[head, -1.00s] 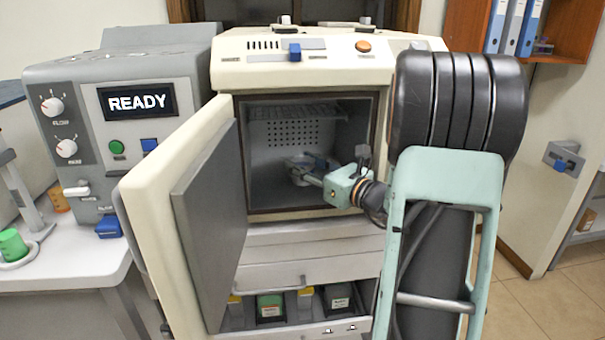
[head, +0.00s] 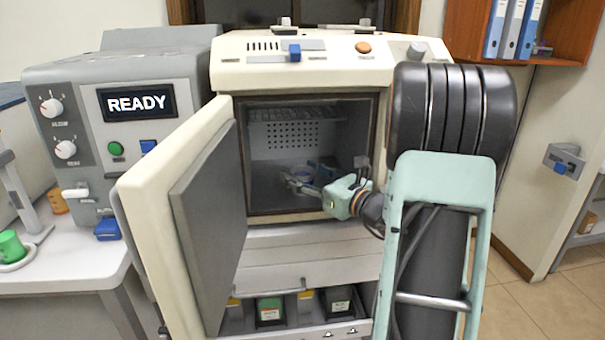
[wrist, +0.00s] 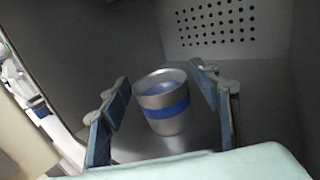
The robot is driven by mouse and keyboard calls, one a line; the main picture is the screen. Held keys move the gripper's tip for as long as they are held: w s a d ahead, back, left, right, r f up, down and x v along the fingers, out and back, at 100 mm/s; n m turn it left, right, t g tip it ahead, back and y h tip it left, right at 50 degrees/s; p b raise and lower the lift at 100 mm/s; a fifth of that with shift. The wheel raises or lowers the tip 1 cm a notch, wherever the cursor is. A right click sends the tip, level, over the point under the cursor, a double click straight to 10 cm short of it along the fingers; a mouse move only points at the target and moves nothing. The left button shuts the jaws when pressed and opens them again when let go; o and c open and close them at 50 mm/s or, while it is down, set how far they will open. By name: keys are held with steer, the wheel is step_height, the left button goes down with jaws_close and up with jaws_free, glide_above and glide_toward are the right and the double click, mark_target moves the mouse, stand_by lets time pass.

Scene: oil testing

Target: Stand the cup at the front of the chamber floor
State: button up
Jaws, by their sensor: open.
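The cup (wrist: 163,103) is silver metal with a blue band. In the wrist view it stands on the chamber floor (wrist: 205,136), between and a little beyond the two fingers of my gripper (wrist: 165,100). The fingers are spread, with a gap on each side of the cup. In the head view my gripper (head: 306,185) reaches into the open chamber (head: 265,165) near its floor. There the cup is mostly hidden by my gripper and too small to make out clearly.
The chamber door (head: 205,230) stands open to the left. A perforated back wall (wrist: 215,25) and a wire rack (head: 295,113) are inside the chamber. A grey machine reading READY (head: 137,103) stands to the left. An open drawer (head: 290,335) with small boxes sits below.

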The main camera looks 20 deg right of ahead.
mark_target(310, 177)
steer(key=v, duration=0.7)
steer(key=shift+s+r, duration=0.15)
steer(key=shift+s, duration=0.1)
